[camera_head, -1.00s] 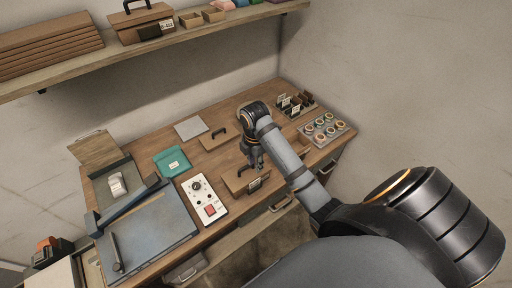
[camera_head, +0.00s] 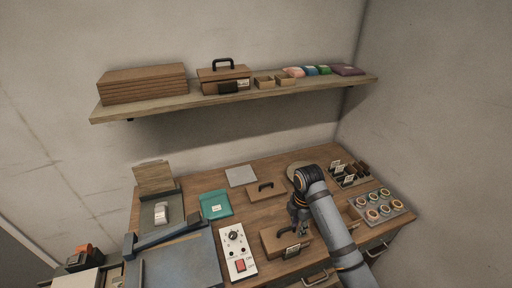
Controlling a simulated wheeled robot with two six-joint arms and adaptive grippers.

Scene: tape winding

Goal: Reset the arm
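My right arm reaches in from the lower right over the wooden workbench (camera_head: 285,212). My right gripper (camera_head: 302,232) points down at the right side of a brown wooden box (camera_head: 272,243) with a dark handle. The arm hides part of what lies behind it. I cannot tell whether the fingers are apart or closed, or whether they touch the box. My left gripper is out of the picture.
A control panel (camera_head: 237,254) with a red button, a teal pouch (camera_head: 215,205) and a blue-grey board (camera_head: 182,266) lie left of the box. A tray of tape rolls (camera_head: 378,207) is at right. A shelf (camera_head: 240,98) hangs above.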

